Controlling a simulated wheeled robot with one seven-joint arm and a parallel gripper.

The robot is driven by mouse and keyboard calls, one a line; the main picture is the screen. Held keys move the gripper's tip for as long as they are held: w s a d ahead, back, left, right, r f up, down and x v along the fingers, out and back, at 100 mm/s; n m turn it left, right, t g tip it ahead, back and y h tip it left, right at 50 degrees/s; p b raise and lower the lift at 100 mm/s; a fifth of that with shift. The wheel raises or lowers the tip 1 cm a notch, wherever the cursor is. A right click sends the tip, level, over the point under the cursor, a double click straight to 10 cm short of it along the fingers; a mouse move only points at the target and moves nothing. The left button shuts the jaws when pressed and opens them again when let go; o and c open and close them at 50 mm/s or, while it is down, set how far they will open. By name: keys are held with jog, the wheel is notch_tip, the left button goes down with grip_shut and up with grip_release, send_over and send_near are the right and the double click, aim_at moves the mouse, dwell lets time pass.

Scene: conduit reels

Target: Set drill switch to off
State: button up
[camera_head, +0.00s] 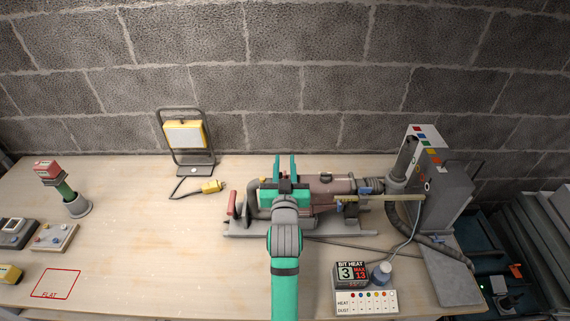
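The drill (330,184), with a brownish-mauve body, lies horizontally on a grey stand (240,233) right of the table's middle. A dark curved handle and a red grip (232,204) are at its left end; its right end points to a grey upright unit. My gripper (285,163) is in front of and over the drill's left part, its two green fingers pointing away. A gap shows between the fingers, with nothing seen held. I cannot tell from this view whether they touch the drill. I cannot make out the drill switch or its setting; my gripper and arm hide part of the drill.
A yellow work lamp (185,134) and yellow plug (212,186) are behind left. A bit heat display (350,274), a heat/dust panel (366,303) and the tall grey unit (448,190) stand right. A red-outlined square (56,284) is front left. The left-middle tabletop is clear.

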grip_shut()
dwell(1.4)
